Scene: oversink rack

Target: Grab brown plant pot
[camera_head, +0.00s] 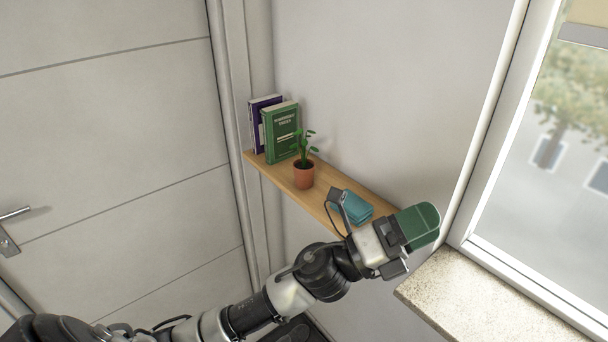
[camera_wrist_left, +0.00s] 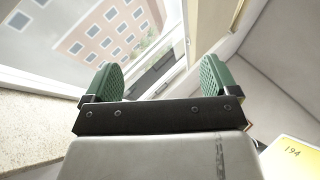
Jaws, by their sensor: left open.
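The brown plant pot (camera_head: 303,175) stands upright on a wooden wall shelf (camera_head: 277,178) in the head view, with a green plant (camera_head: 304,146) growing from it. My left gripper (camera_head: 420,226) is to the right of the pot and apart from it, near the window sill. In the left wrist view its two green fingers (camera_wrist_left: 161,82) are spread apart with nothing between them, facing the window. The pot does not show clearly in the left wrist view. My right gripper is not in view.
A green book (camera_head: 281,133) and a purple book (camera_head: 259,122) stand left of the pot. A teal item (camera_head: 354,207) lies on the shelf between the pot and my left arm. A stone sill (camera_head: 470,300) and the window frame (camera_head: 497,130) are close to my left gripper.

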